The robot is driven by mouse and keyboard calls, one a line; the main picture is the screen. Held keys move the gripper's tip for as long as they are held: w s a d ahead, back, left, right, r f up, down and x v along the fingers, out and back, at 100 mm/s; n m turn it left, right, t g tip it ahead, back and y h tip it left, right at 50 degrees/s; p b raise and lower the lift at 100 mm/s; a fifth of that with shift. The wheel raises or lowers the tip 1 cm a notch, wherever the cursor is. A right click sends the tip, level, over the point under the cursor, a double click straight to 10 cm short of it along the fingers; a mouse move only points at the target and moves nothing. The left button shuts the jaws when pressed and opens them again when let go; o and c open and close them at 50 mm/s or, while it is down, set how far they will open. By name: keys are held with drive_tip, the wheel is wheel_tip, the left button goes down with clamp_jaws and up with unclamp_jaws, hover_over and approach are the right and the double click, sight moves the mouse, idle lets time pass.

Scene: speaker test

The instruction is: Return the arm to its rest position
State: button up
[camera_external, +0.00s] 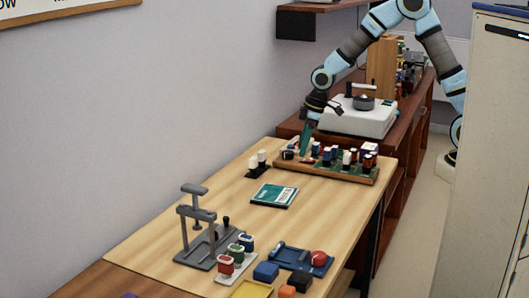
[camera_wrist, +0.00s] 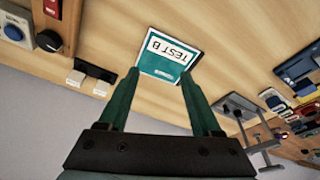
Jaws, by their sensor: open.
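My blue and grey arm (camera_external: 356,42) reaches from the back right over the far end of the wooden table. My gripper (camera_external: 305,140) hangs low by the board of several components, its teal fingers pointing down; I cannot tell whether they touch anything there. In the wrist view my gripper (camera_wrist: 160,76) shows its two teal fingers apart with nothing held between them. Beyond the fingertips lies a white and teal card (camera_wrist: 172,52) marked TEST B. The same card (camera_external: 274,195) lies flat in the middle of the table in the external view.
The component board (camera_external: 340,174) stands close to my gripper. A white device (camera_external: 357,117) sits behind it on a brown cabinet. A small black stand with white blocks (camera_external: 258,164) is nearby. A grey press frame (camera_external: 197,230) and a blue tray (camera_external: 300,259) occupy the near end. Table around the card is clear.

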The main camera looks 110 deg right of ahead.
drive_tip(key=s+a+n, duration=0.1)
drive_tip(key=s+a, duration=0.2)
drive_tip(key=a, duration=0.7)
drive_tip(key=s+a+r, duration=0.1)
drive_tip(key=s+a, duration=0.2)
drive_tip(key=a, duration=0.7)
drive_tip(key=s+a+n+g+y, duration=0.1)
drive_tip(key=s+a, duration=0.2)
drive_tip(key=a, duration=0.7)
drive_tip(key=shift+s+a+r+n, duration=0.3)
drive_tip(key=shift+r, duration=0.05)
idle(0.4)
